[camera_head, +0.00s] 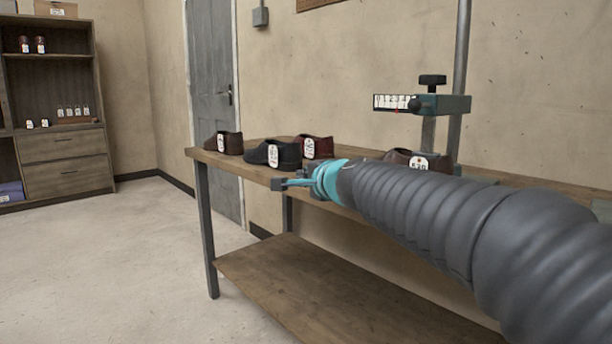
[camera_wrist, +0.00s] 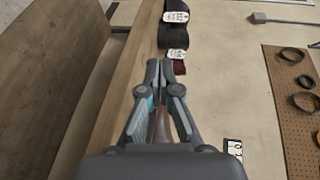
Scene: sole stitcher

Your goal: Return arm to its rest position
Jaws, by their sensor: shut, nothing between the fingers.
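My arm, grey and ribbed with a teal wrist, reaches in from the right in the head view. My gripper (camera_head: 282,184) is in front of the bench's front edge, beside the black shoe, and apart from it as far as I can tell. In the wrist view my gripper (camera_wrist: 159,70) has its fingertips together with nothing between them. The wooden bench (camera_head: 232,168) carries a brown shoe (camera_head: 234,143) at its left end, a black shoe (camera_head: 285,157), a dark red shoe (camera_head: 324,149) and a brown shoe (camera_head: 395,156) partly hidden behind my arm. The shoes bear white tags.
A teal device (camera_head: 445,104) on a post stands at the back of the bench. The bench has a lower shelf (camera_head: 300,285). A wooden cabinet (camera_head: 62,147) stands at the far left, with open floor (camera_head: 120,260) before it. A pegboard (camera_wrist: 290,120) shows in the wrist view.

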